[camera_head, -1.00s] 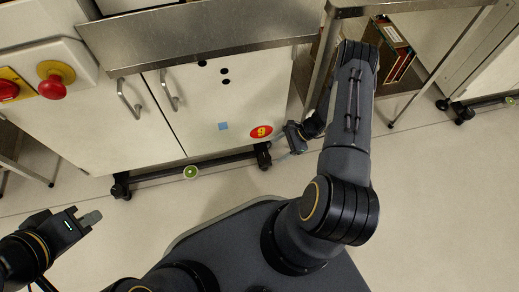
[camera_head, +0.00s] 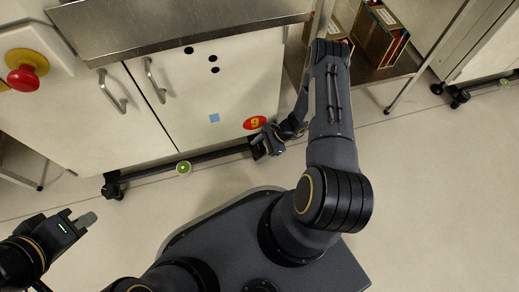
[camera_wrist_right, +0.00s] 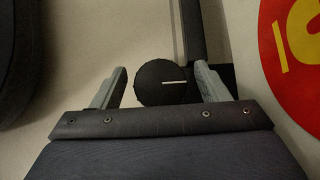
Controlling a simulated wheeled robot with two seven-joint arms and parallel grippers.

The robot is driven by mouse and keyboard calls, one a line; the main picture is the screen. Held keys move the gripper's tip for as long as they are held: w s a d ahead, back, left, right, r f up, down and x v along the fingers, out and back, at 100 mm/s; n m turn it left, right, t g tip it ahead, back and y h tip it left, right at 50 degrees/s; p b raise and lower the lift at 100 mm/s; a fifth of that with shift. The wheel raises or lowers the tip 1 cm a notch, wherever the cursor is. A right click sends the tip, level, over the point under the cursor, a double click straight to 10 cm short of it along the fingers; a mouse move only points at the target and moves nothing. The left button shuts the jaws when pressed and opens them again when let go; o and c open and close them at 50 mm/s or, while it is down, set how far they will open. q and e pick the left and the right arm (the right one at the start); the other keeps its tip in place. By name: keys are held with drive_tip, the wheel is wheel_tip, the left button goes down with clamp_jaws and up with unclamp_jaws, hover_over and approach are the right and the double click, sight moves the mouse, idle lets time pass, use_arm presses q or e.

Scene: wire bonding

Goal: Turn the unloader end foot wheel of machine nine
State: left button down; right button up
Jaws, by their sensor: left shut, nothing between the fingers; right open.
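The foot wheel (camera_wrist_right: 162,84) is a round black knob with a white line across its face, below machine nine's red and yellow number label (camera_head: 255,122). The label also shows in the right wrist view (camera_wrist_right: 292,48). My right gripper (camera_wrist_right: 160,72) is open, with one finger on each side of the wheel. Gaps show between the wheel and both fingers. In the head view my right gripper (camera_head: 262,146) covers the foot at the right end of the cabinet's base rail. My left gripper (camera_head: 87,220) is shut and empty, away from the machine at the lower left.
The white cabinet (camera_head: 200,100) has two handles and a steel top edge. Another black foot (camera_head: 112,188) and a green round disc (camera_head: 183,168) are on its base rail. A red button (camera_head: 22,77) sits at upper left. A shelf with boxes (camera_head: 380,35) stands right.

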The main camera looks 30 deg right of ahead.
drive_tip(key=c, duration=1)
drive_tip(key=shift+r+m+t+h+p, duration=0.15)
drive_tip(key=shift+m+t+h+p, duration=0.15)
drive_tip(key=shift+m+t+p, duration=0.6)
drive_tip(key=m+t+h+p, duration=0.1)
drive_tip(key=m+p, duration=0.1)
drive_tip(key=p, duration=0.2)
drive_tip(key=r+m+t+h+p, duration=0.1)
drive_tip(key=m+p, duration=0.1)
drive_tip(key=p, duration=0.2)
drive_tip(key=shift+s+m, duration=0.15)
drive_tip(key=shift+m, duration=0.25)
drive_tip(key=m+p, duration=0.1)
drive_tip(key=p, duration=0.2)
drive_tip(key=m+t+h+p, duration=0.1)
drive_tip(key=p, duration=0.2)
drive_tip(key=m+t+h+p, duration=0.1)
drive_tip(key=p, duration=0.2)
drive_tip(key=shift+f+m, duration=0.3)
drive_tip(key=shift+f+m+t+h+p, duration=0.3)
drive_tip(key=shift+m+h+p, duration=0.5)
drive_tip(key=shift+p, duration=0.35)
